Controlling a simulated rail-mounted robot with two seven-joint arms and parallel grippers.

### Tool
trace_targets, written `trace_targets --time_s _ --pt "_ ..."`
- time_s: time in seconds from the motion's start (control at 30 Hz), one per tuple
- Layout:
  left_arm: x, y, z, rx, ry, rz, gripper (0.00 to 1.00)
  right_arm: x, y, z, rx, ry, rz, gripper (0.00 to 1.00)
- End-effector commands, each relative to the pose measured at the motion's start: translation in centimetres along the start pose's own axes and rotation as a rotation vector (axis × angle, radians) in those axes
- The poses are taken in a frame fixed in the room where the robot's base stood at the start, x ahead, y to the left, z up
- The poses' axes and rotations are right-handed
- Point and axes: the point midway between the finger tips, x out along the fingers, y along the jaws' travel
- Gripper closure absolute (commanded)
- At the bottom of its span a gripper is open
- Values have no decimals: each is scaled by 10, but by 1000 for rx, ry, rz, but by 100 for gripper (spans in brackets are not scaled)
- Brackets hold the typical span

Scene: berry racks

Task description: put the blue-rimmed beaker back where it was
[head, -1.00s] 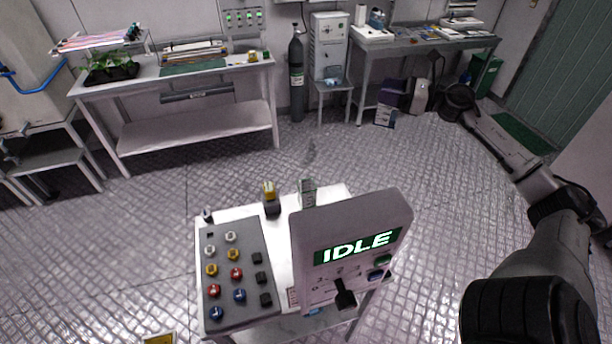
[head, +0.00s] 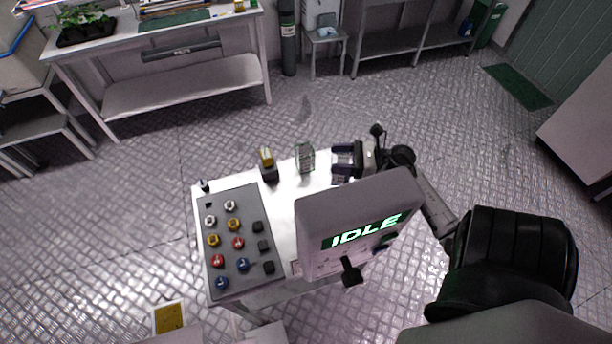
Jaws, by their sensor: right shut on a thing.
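My right gripper (head: 338,165) comes in from the right, low over the far right part of the white bench top (head: 284,215), behind the display box. It is shut on a small, pale thing between its dark fingers, which I take to be the blue-rimmed beaker. Its rim is too small to make out, and I cannot tell whether it touches the bench. A clear, greyish glass vessel (head: 305,157) stands upright on the bench just left of the gripper, apart from it. My left gripper is not in view.
The display box (head: 355,215), reading IDLE, stands in front of the gripper. A yellow-topped dark object (head: 267,165) is left of the glass vessel. A button panel (head: 237,240) fills the bench's left side. Open floor lies behind, before a long table (head: 180,92).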

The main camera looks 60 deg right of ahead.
Motion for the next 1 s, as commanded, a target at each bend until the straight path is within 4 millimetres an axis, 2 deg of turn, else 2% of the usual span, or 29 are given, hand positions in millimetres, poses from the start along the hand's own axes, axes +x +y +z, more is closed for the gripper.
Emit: trace_targets --time_s 0.2,0.43,0.73,1.0 --pt "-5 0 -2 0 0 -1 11 47 -9 -26 4 -4 0 64" --pt "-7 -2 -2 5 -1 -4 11 81 -16 -48 2 -3 -1 64" --pt "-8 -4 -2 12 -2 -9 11 93 -18 -62 4 0 -2 64" --pt "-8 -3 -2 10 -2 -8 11 93 -18 -93 4 -1 -2 64"
